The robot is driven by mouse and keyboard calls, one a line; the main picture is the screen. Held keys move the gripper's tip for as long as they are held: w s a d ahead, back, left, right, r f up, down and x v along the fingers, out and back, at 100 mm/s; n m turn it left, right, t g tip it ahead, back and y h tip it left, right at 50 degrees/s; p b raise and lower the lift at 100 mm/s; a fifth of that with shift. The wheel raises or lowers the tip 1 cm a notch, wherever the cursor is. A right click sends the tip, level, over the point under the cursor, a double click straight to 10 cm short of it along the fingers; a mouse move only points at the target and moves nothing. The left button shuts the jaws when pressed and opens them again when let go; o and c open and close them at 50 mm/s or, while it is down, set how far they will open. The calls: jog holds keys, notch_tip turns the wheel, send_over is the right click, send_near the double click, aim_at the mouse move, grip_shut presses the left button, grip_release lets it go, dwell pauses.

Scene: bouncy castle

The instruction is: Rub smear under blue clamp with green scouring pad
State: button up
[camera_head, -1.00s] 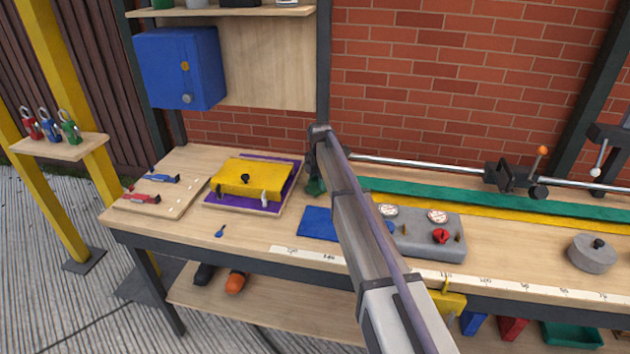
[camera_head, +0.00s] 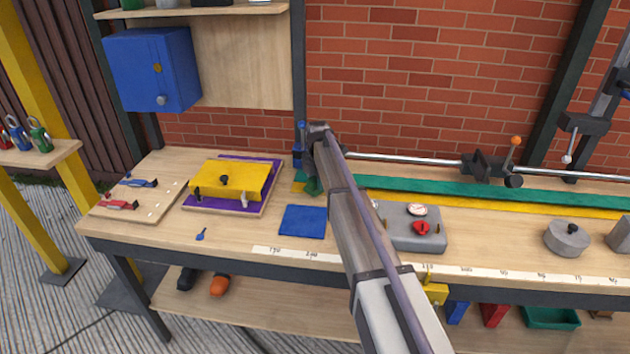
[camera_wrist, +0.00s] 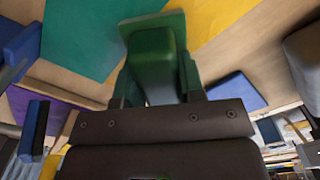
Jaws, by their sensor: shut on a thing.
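My gripper (camera_wrist: 158,78) is shut on a green scouring pad (camera_wrist: 152,45), a block with a flat green plate at its far end. In the head view the pad (camera_head: 313,187) shows partly behind my arm, low over the left end of the green and yellow strips. A blue clamp (camera_head: 300,134) stands just left of my gripper, at the left end of the metal rail. Blue parts, perhaps the clamp, show at the left of the wrist view (camera_wrist: 34,127). I cannot make out the smear. I cannot tell if the pad touches the surface.
A blue cloth square (camera_head: 303,221) lies in front of the pad. A grey gauge box (camera_head: 400,238) is to the right, partly behind my arm. A yellow block (camera_head: 226,178) on a purple sheet (camera_head: 266,178) is to the left. A rail carriage (camera_head: 485,166) sits farther right.

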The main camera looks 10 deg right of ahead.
jog(key=shift+r+p, duration=2.95)
jog(key=shift+r, duration=0.05)
notch_tip(320, 180, up, 3)
jog(key=p, duration=0.3)
jog(key=shift+r, duration=0.2)
jog(key=shift+f, duration=0.15)
